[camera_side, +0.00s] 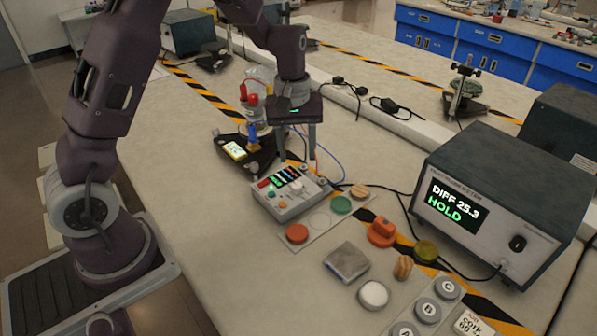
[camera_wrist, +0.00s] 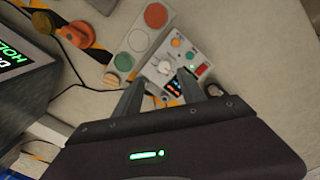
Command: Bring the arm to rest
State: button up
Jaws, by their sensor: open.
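My gripper (camera_side: 297,143) hangs from my arm above the bench, over the back edge of a small grey control box (camera_side: 290,192) with knobs, buttons and lit displays. In the wrist view my gripper (camera_wrist: 174,88) shows two fingers spread apart with nothing between them. The control box (camera_wrist: 176,66) lies just beyond the fingertips there. I cannot tell the exact height of the fingers above the bench.
A meter (camera_side: 502,205) reading "DIFF 25.3 HOLD" stands at right. A strip with orange and green discs (camera_side: 322,219) lies before the control box. A grey block (camera_side: 346,262), a white disc (camera_side: 374,294) and lettered pads (camera_side: 428,311) lie nearer. A dark stand (camera_side: 240,150) is behind left.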

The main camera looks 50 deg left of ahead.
jog(key=s+d+r+m+t, duration=0.1)
jog(key=s+d+r+m, duration=0.1)
jog(key=s+r, duration=0.3)
jog(key=s+d+r+m+t, duration=0.1)
jog(key=s+d+r, duration=0.1)
jog(key=r, duration=0.5)
jog(key=s+d+r+m+t, duration=0.1)
jog(key=s+r+m, duration=0.1)
jog(key=s, duration=0.7)
jog(key=s+d+r+m+t, duration=0.2)
jog(key=s+m, duration=0.3)
jog(key=s, duration=0.4)
jog(key=shift+d+r, duration=0.15)
jog(key=shift+r, duration=0.2)
jog(key=shift+s, duration=0.1)
